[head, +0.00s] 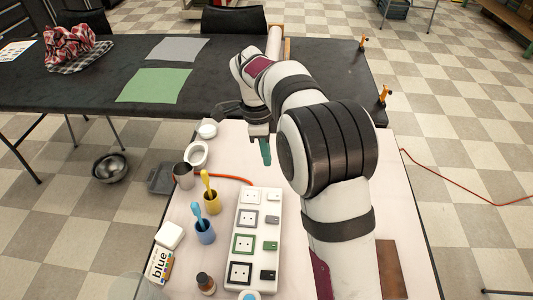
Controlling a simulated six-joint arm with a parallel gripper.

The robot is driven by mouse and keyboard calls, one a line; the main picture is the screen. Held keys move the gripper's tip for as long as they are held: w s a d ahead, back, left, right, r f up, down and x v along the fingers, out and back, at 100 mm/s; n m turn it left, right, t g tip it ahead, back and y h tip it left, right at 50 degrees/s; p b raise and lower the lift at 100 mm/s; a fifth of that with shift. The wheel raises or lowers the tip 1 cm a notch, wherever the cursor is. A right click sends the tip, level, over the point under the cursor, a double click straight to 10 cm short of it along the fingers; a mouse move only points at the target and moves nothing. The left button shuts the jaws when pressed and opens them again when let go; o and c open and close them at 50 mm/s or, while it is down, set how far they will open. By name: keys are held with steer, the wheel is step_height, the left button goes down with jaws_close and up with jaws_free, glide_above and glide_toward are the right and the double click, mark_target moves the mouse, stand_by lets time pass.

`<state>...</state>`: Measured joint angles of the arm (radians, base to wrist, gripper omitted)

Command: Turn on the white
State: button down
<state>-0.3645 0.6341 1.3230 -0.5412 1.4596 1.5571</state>
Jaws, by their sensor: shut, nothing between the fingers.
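A white panel (257,222) with a column of sockets and a column of switches lies on the pale table. The socket frames are white (251,196), grey (247,219), green (243,244) and black (239,273). The white switch (274,197) is at the far end, beside the white socket. Grey, green and black switches sit nearer; the switch positions are too small to tell. My gripper (265,152) is shut and empty, with its teal fingertips pointing down beyond the panel's far end, apart from the white switch.
Left of the panel stand a yellow cup (211,203) and a blue cup (204,232) with brushes, a metal cup (183,176), a white bowl (196,155), a box (159,266) and a brown bottle (205,284). An orange cord (235,178) runs past the panel's far end.

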mark_target(278, 196)
steer(key=shift+d, duration=0.7)
steer(key=f, duration=0.4)
steer(key=d+f, duration=0.1)
steer(key=f, duration=0.9)
steer(key=shift+d, duration=0.35)
steer(key=shift+d+f, duration=0.1)
steer(key=shift+f, duration=0.05)
